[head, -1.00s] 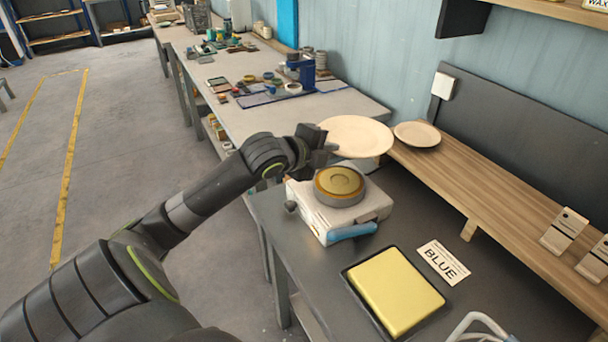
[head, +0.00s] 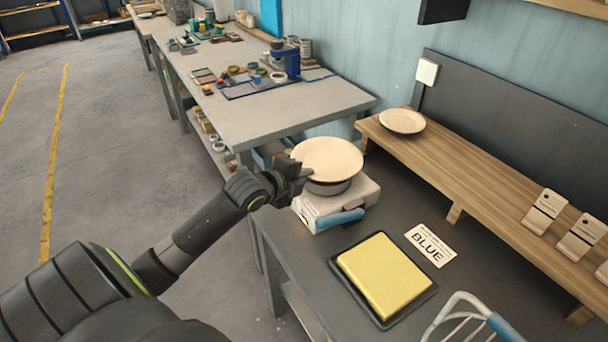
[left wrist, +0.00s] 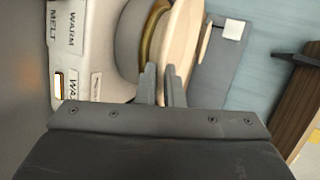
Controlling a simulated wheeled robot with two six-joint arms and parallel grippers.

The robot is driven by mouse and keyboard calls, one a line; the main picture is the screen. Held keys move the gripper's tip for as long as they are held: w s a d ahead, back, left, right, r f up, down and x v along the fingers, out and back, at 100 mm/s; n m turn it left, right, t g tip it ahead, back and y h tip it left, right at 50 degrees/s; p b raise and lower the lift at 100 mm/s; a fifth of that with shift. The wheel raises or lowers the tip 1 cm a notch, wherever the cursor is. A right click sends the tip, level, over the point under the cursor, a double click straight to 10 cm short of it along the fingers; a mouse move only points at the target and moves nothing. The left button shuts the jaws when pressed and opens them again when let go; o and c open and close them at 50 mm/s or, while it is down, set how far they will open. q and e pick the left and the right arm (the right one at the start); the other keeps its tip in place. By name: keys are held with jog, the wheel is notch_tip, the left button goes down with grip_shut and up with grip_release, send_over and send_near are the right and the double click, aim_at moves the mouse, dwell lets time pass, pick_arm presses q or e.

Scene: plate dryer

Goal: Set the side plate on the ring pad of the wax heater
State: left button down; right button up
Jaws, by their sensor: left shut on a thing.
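The side plate (head: 328,156) is round and cream, held flat over the wax heater (head: 352,205). My left gripper (head: 303,173) is shut on the plate's near-left rim. The heater is a white box with a blue front part; its round grey top shows just under the plate. In the left wrist view, the plate (left wrist: 183,40) appears edge-on between the fingers (left wrist: 161,82), close beside the gold ring pad (left wrist: 155,30). I cannot tell if they touch. In the head view the plate hides the pad. My right gripper is out of view.
Another plate (head: 402,121) lies on the wooden shelf (head: 460,165) behind. A yellow block (head: 384,273) in a dark tray, a BLUE card (head: 430,244) and a wire item with a blue handle (head: 468,312) are on the grey table. A cluttered bench (head: 270,115) stands beyond.

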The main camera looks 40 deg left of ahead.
pick_arm(q)
jog(key=c, duration=2)
grip_release()
jog(key=shift+f, duration=0.1)
jog(key=o, duration=0.4)
jog(key=shift+o, duration=0.2)
jog(key=shift+r, duration=0.2)
jog(key=v, duration=1.2)
jog(key=shift+p, duration=0.3)
